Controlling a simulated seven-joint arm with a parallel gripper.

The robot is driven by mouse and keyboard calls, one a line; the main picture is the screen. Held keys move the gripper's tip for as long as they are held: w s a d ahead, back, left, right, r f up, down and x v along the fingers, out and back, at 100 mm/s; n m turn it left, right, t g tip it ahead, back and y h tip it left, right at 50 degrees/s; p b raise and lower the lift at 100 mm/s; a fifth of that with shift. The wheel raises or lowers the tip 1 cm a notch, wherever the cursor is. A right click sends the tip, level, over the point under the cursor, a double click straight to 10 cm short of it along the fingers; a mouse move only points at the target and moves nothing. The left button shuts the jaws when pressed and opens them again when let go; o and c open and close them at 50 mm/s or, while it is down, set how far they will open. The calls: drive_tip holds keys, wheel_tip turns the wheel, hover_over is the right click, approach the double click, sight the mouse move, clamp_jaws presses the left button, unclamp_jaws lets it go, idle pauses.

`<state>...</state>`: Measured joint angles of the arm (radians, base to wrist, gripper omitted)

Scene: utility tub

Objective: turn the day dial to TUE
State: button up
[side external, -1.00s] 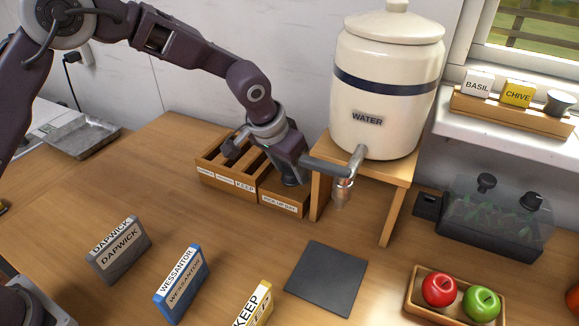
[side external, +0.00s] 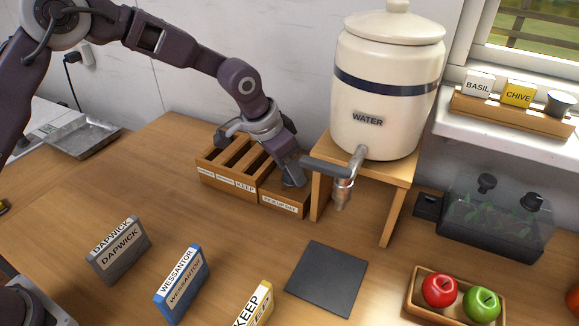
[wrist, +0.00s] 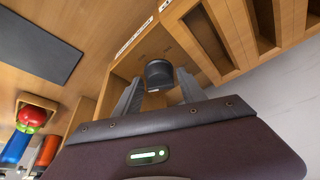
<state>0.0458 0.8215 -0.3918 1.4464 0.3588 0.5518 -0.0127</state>
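The day dial (wrist: 159,73) is a dark round knob on top of a small wooden box (side external: 280,207) with a front label that seems to read PICK-UP DAY. My gripper (wrist: 158,84) is open in the wrist view. One grey finger is on each side of the knob, with a gap showing on both sides. In the side view my gripper (side external: 290,174) is over the box, beside the water stand, and hides most of the dial. Day marks around the knob are too small to read, so I cannot tell which day it points to.
A slotted wooden rack (side external: 225,178) adjoins the box on the left. The WATER crock (side external: 388,95) stands on a wooden stand (side external: 318,190) close on the right, its tap (side external: 345,185) near my gripper. A dark mat (side external: 326,278) and upright packets lie in front.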

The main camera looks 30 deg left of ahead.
sight(279, 186)
drive_tip(key=shift+o, duration=0.5)
drive_tip(key=shift+r, duration=0.1)
drive_tip(key=v, duration=0.7)
drive_tip(key=s+a+r+n+t+y, duration=0.1)
drive_tip(key=s+a+r, duration=0.45)
drive_tip(key=s, duration=0.35)
drive_tip(key=s+a+r+n+y, duration=0.2)
drive_tip(key=s+a+r, duration=0.35)
drive_tip(key=s, duration=0.25)
drive_tip(key=s+a+n, duration=0.1)
drive_tip(key=s+a, duration=0.1)
drive_tip(key=s, duration=0.6)
drive_tip(key=s+a+n, duration=0.1)
drive_tip(key=s+n, duration=0.1)
drive_tip(key=s, duration=0.6)
drive_tip(key=shift+s+a+f+t+h, duration=0.25)
drive_tip(key=shift+a+f+t+h, duration=0.15)
